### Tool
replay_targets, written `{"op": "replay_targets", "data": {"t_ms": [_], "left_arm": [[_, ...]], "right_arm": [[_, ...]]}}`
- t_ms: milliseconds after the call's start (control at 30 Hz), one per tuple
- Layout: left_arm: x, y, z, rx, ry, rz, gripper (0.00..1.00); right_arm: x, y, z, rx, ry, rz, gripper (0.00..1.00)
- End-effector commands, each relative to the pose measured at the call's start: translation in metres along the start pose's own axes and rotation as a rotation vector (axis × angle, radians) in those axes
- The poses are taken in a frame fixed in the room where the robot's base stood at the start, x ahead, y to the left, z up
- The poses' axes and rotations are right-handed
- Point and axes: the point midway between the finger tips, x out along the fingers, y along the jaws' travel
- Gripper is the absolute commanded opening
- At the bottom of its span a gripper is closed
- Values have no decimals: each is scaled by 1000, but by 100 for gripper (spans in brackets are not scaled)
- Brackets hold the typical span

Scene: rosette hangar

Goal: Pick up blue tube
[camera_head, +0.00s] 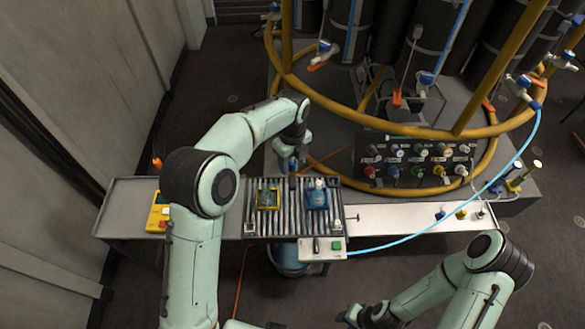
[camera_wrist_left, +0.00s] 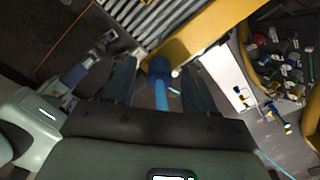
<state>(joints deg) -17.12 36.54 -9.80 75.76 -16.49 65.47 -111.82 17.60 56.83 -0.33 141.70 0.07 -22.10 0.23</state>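My left gripper (camera_head: 292,168) is above the far edge of the ribbed conveyor, mostly hidden by its own wrist in the head view. In the left wrist view, its two dark fingers (camera_wrist_left: 158,88) stand apart. A blue cylindrical piece with a lighter blue tube strip (camera_wrist_left: 160,97) shows between them; I cannot tell whether they touch it. A long light blue tube (camera_head: 430,231) curves from the conveyor's control box up to a valve on the yellow ring. My right gripper (camera_head: 362,316) is low at the bottom edge; its finger opening is unclear.
The ribbed conveyor (camera_head: 292,220) carries a yellow-framed piece (camera_head: 268,197) and a blue container (camera_head: 317,195). A knob panel (camera_head: 414,163) stands behind a white shelf (camera_head: 400,217). The yellow ring (camera_head: 350,112) surrounds dark cylinders. A yellow box (camera_head: 159,213) sits at left.

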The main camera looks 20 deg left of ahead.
Motion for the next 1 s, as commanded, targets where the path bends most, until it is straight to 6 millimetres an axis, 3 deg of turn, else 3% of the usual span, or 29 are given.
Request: {"op": "replay_targets", "data": {"t_ms": [33,133,167,433,567,767,1000], "left_arm": [[0,0,0,0,0,0,39],[0,0,0,0,0,0,6],[0,0,0,0,0,0,3],[-1,0,0,0,0,-1,3],[-11,-1,0,0,-1,-3,3],[-55,-2,1,-1,-3,-7,3],[-128,-3,2,0,-5,-10,3]], "right_arm": [[0,0,0,0,0,0,43],[0,0,0,0,0,0,43],[0,0,0,0,0,0,43],[0,0,0,0,0,0,43],[-2,-1,-2,-1,2,-1,43],[-12,-8,-9,-4,12,-4,43],[-33,-21,-27,-12,35,-12,43]]}}
